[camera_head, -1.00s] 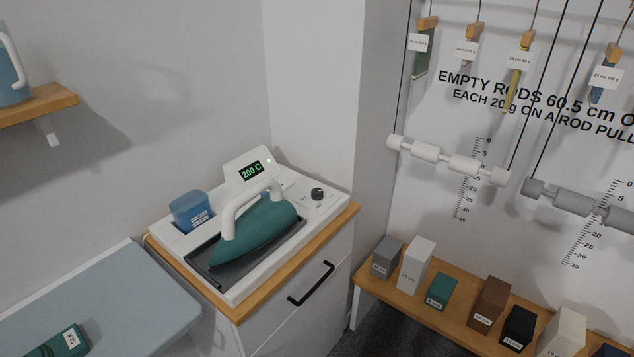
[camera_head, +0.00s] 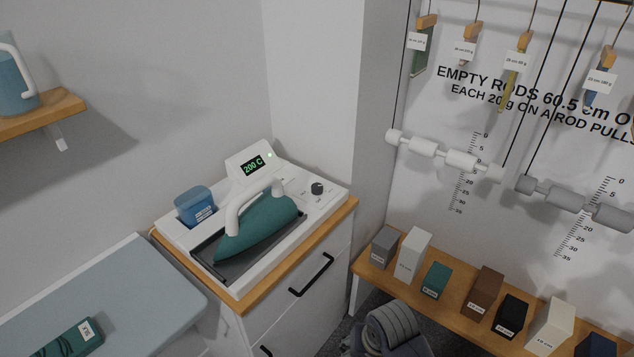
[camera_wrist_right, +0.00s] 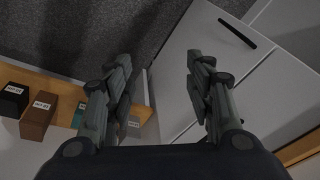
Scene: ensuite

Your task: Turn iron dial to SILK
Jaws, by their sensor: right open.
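The iron (camera_head: 257,230), teal with a white handle, rests on its white station (camera_head: 233,283) on top of the cabinet in the head view. The station's display (camera_head: 252,166) reads 200 C, with a small green light beside it. The black dial (camera_head: 317,188) sits at the station's right end; its pointer and small labels are too small to read. My right gripper (camera_wrist_right: 157,82) is open and empty in the right wrist view, with cabinet fronts and floor beyond it. In the head view, part of my right arm (camera_head: 392,328) shows at the bottom, well below the dial. My left gripper is not in view.
A blue water tank (camera_head: 196,206) stands at the station's back left. The white cabinet (camera_head: 300,300) has black handles. A wooden bench (camera_head: 450,303) with several labelled blocks lies right. Rods (camera_head: 445,154) hang above it. An ironing board (camera_head: 120,290) is at lower left.

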